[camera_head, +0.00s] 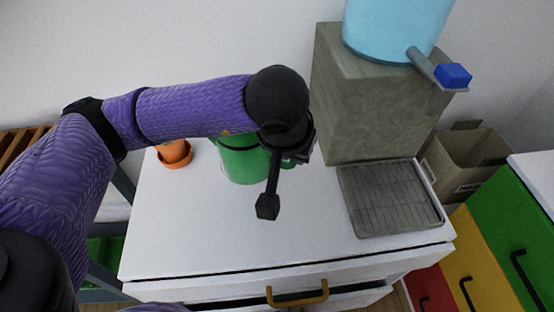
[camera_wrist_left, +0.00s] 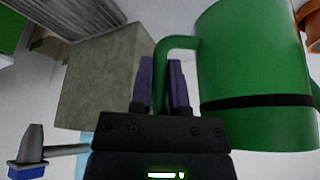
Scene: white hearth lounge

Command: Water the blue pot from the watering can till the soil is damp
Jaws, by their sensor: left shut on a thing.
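The green watering can (camera_head: 243,165) is at the middle of the white cabinet top, partly hidden behind my left arm. In the left wrist view its green body (camera_wrist_left: 250,60) with a dark band fills the right side. My left gripper (camera_head: 292,156) is shut on the can's handle (camera_wrist_left: 172,44); its purple fingers (camera_wrist_left: 162,85) sit on either side of the handle. I cannot tell whether the can rests on the top or is slightly raised. Its spout is not clear to see. I see no blue pot in either view. My right gripper is not in view.
An orange pot (camera_head: 173,152) on a saucer stands at the back left of the cabinet top (camera_head: 220,235). A grey block (camera_head: 360,100) bears a light-blue water tank (camera_head: 390,25) with a blue-handled tap (camera_head: 453,75). A grey drip tray (camera_head: 385,200) lies at right. The front middle is clear.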

